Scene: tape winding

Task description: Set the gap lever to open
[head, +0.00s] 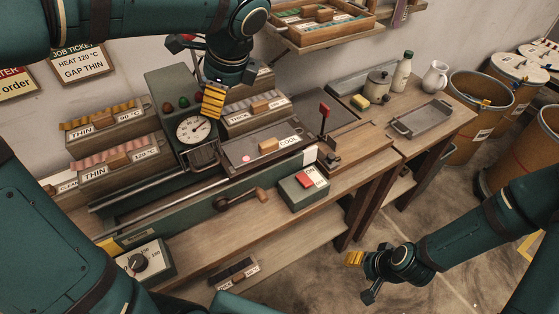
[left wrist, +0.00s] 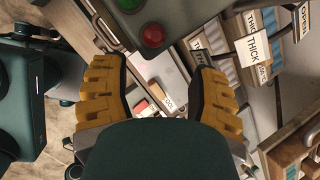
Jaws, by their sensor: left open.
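A lever with a red knob (head: 324,110) stands upright on a dark rod above a wooden block at the right end of the machine (head: 180,85).
A box with a red switch (head: 304,181) and a wooden-handled crank (head: 245,198) sit at the bench front. A knob box (head: 145,262) is at lower left. The COOL plate (head: 268,147) lies left of the lever. A tray (head: 420,118) and jugs stand on the right table.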

